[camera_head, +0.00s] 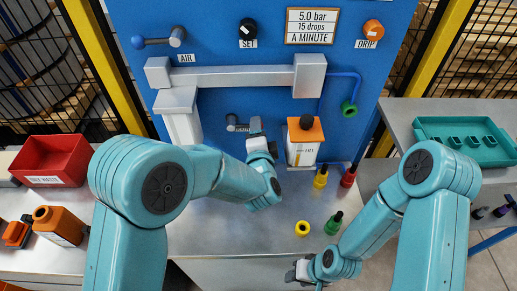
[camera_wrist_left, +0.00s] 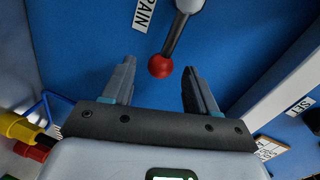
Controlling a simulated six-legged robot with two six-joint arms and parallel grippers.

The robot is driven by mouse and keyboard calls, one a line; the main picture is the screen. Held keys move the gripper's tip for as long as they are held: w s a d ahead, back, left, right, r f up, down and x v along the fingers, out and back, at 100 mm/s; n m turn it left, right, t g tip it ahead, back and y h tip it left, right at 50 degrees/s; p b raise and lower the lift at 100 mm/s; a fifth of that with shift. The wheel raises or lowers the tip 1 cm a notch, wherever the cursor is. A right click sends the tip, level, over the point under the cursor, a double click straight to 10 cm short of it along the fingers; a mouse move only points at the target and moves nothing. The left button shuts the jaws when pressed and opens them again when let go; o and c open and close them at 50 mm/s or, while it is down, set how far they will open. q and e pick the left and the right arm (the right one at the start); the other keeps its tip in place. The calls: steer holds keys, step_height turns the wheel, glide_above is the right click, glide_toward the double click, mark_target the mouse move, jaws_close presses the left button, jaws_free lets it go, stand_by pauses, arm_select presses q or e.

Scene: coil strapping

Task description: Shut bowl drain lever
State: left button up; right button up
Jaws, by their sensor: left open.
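The drain lever shows in the left wrist view with a grey hub (camera_wrist_left: 189,5), a dark rod (camera_wrist_left: 176,34) and a red ball (camera_wrist_left: 160,67) at its end. A DRAIN label (camera_wrist_left: 144,12) is beside it. My left gripper (camera_head: 256,128) is open, with a finger on each side of the red ball and a gap to both. In the head view the lever's hub (camera_head: 232,120) shows left of my gripper; the ball is hidden there. A pale bowl (camera_head: 184,127) hangs left of the lever. My right gripper (camera_head: 298,271) is low at the front, its fingers unclear.
An orange-capped bottle (camera_head: 303,140) stands close to the right of my left gripper. Yellow (camera_head: 320,177), red (camera_head: 348,176) and green (camera_head: 334,223) fittings and a yellow ring (camera_head: 302,228) are on the bench. An AIR lever (camera_head: 156,41) is at the upper left of the blue panel.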

arm_select(q)
steer(key=s+r+b, duration=0.2)
steer(key=s+r, duration=0.1)
steer(key=s, duration=1.1)
steer(key=shift+s, duration=0.35)
steer(key=shift+w+f, duration=0.1)
steer(key=shift+s, duration=0.2)
